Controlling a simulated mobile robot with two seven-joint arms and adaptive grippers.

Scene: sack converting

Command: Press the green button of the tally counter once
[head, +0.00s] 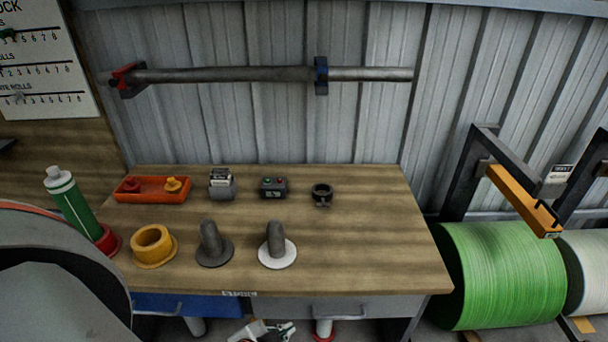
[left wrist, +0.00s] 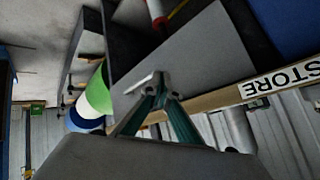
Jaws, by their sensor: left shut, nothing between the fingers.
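The tally counter (head: 273,187) is a small dark box with a green button (head: 266,182) and a red button on its top. It stands toward the back of the wooden table, right of the middle of the back row. My left gripper (head: 287,328) shows at the bottom edge of the head view, in front of and below the table's front edge, well apart from the counter. In the left wrist view its fingers (left wrist: 160,82) are closed together with nothing between them. The counter cannot be made out in that view. My right gripper is not in view.
The table (head: 345,250) also carries an orange tray (head: 150,197), a grey device (head: 221,184), a black ring-shaped part (head: 321,193), a yellow ring (head: 152,245), two pegs on discs, and a green bottle (head: 73,205). Its right side is clear. A drawer front (head: 360,307) lies below.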

